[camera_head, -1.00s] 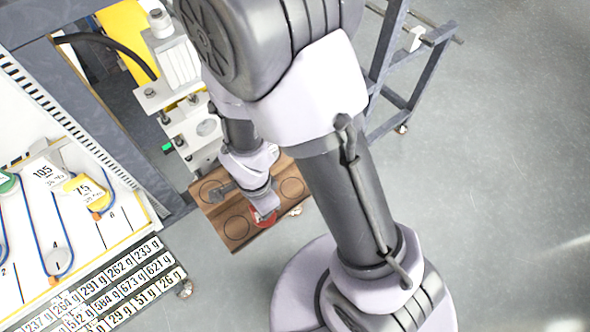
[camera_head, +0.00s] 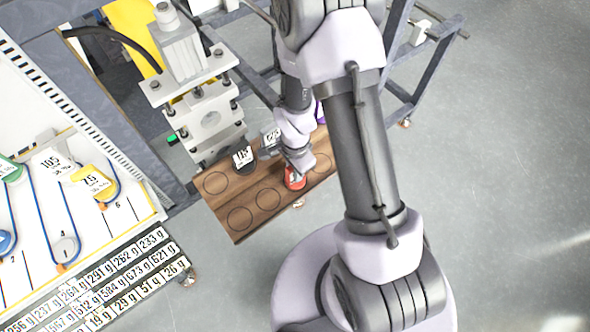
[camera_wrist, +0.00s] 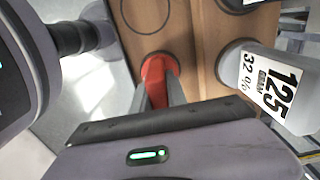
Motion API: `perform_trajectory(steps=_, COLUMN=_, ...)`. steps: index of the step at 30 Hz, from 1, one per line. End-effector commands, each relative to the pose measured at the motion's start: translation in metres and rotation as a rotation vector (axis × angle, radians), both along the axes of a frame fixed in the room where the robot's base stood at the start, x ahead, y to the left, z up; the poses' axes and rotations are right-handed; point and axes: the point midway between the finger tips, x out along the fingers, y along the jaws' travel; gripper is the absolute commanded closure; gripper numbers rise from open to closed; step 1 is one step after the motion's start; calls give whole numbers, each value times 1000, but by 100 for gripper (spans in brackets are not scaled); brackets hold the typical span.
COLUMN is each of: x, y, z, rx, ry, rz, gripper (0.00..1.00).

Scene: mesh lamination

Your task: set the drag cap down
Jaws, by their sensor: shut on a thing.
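A red piece, which I take to be the drag cap (camera_head: 295,179), is held in my gripper (camera_head: 297,166) over the front row of a brown wooden board (camera_head: 222,208) marked with circles. It also shows in the wrist view (camera_wrist: 158,66), between the two fingers of my gripper (camera_wrist: 160,92). My gripper is shut on it and partly hides it. The cap is at or just above the wood; I cannot tell whether it touches. A grey piece labelled 125 (camera_wrist: 262,85) stands to the right of the cap in the wrist view, apart from it.
A dark labelled piece (camera_head: 243,160), a grey labelled piece (camera_head: 269,142) and a purple piece (camera_head: 320,112) stand along the board's back row. Several circles are empty. A press (camera_head: 205,110) stands behind left. A white panel (camera_head: 35,190) with colored labelled pieces is at left.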

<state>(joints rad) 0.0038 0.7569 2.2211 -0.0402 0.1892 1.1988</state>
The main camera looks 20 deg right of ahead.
Motion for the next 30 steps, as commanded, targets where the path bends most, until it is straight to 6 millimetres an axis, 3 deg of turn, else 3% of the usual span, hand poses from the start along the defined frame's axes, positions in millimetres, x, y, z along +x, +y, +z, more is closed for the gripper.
perform_trajectory(steps=2, x=0, y=0, z=-3, rx=0, ry=0, rz=0, gripper=100)
perform_trajectory(steps=3, x=0, y=0, z=-3, rx=0, ry=0, rz=0, gripper=76)
perform_trajectory(steps=6, x=0, y=0, z=-2, rx=0, ry=0, rz=0, gripper=60)
perform_trajectory(steps=14, x=0, y=0, z=-1, rx=0, ry=0, rz=0, gripper=60)
perform_trajectory(steps=17, x=1, y=0, z=7, rx=0, ry=-2, rz=0, gripper=60)
perform_trajectory(steps=24, x=1, y=0, z=74, rx=0, ry=-6, rz=0, gripper=60)
perform_trajectory(steps=30, x=1, y=0, z=113, rx=0, ry=-2, rz=0, gripper=60)
